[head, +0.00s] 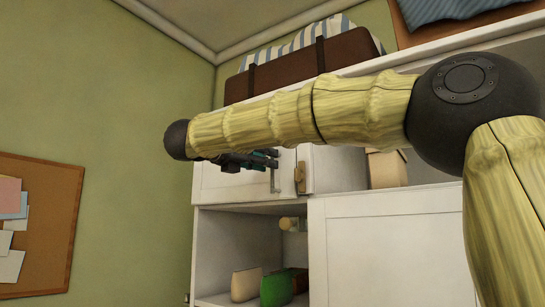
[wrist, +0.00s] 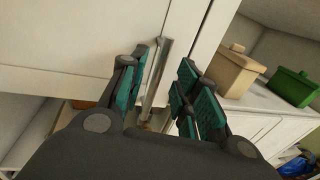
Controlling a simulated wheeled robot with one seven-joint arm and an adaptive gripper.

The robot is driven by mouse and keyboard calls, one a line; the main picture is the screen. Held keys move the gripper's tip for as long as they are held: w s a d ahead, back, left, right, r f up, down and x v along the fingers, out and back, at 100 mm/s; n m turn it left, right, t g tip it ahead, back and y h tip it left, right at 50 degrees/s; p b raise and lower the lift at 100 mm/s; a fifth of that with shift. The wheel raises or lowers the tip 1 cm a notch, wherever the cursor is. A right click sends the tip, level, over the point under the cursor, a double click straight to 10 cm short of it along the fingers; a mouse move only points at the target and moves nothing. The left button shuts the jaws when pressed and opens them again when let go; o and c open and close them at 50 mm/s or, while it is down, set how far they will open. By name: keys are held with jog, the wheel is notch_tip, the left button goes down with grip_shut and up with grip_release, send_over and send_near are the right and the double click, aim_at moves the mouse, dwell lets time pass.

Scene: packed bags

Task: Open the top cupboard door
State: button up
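The white top cupboard door (head: 228,184) is at the upper left of the cabinet in the head view and looks shut. Its upright metal bar handle (head: 274,180) is near the door's right edge. My gripper (head: 262,160) is in front of the door by the handle, partly hidden by my arm. In the wrist view the door (wrist: 85,35) fills the upper left, and the handle (wrist: 157,75) stands between the two teal-padded fingers of my gripper (wrist: 165,68). The fingers are apart, with a gap on the right side of the handle. Contact on the left side cannot be told.
Right of the door is an open compartment with a beige box (head: 387,168); the wrist view shows a beige box (wrist: 232,72) and a green box (wrist: 292,87) there. A lower white door (head: 390,250) is below. A brown suitcase (head: 300,65) lies on top. A corkboard (head: 50,200) hangs left.

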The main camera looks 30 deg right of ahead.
aim_at(273, 187)
jog(key=shift+w+d+p, duration=0.2)
jog(key=shift+d+p, duration=0.1)
jog(key=shift+d, duration=0.55)
jog(key=shift+w+d+p, duration=0.15)
jog(key=shift+d+p, duration=0.1)
jog(key=shift+d, duration=0.55)
grip_shut()
